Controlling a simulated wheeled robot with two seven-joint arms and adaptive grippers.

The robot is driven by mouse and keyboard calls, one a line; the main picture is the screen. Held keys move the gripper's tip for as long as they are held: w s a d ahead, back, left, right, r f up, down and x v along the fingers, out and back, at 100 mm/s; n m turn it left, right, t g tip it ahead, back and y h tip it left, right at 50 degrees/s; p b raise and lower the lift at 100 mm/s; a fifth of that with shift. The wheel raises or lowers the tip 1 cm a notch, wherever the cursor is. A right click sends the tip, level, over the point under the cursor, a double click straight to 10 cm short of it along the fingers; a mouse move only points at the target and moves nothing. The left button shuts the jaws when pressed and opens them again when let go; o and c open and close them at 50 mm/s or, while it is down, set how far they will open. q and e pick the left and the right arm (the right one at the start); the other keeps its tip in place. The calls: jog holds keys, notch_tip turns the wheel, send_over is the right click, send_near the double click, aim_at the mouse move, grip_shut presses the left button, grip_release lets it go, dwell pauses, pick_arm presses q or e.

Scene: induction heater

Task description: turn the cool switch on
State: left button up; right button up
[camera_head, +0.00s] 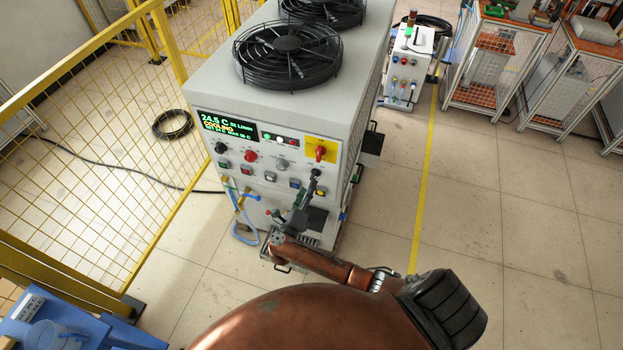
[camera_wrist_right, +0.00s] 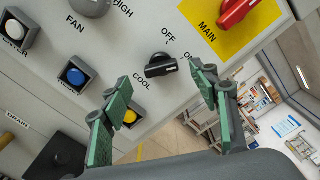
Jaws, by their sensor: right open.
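The cool switch (camera_wrist_right: 162,66) is a black rotary knob with a white pointer line, labelled COOL, with OFF and ON marks, in the right wrist view. In the head view the knob (camera_head: 316,173) shows small on the chiller's front panel, below the red main switch (camera_head: 320,152). My right gripper (camera_wrist_right: 157,92) is open, with its green fingers spread on either side below the knob; I cannot tell if either touches it. In the head view the right gripper (camera_head: 303,196) is close to the panel. My left gripper is not in view.
The grey chiller cabinet (camera_head: 227,75) has black fans on top and a lit display (camera_head: 228,127). Other knobs and square buttons surround the cool switch, including a yellow button (camera_wrist_right: 131,116).

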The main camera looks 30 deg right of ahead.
aim_at(313, 173)
jog(key=shift+x, duration=2.7)
jog(key=shift+c, duration=0.4)
jog(key=c, duration=1.1)
jog(key=shift+w+a+r+n+p, duration=0.15)
jog(key=shift+a+r+n+p, duration=0.1)
jog(key=shift+n+p, duration=0.2)
jog(key=shift+d+f+n+p, duration=0.1)
jog(key=shift+n+p, duration=0.35)
jog(key=shift+n, duration=0.1)
jog(key=shift+n+p, duration=0.4)
jog(key=shift+n, duration=0.1)
jog(key=shift+f+n, duration=0.15)
jog(key=shift+n, duration=0.45)
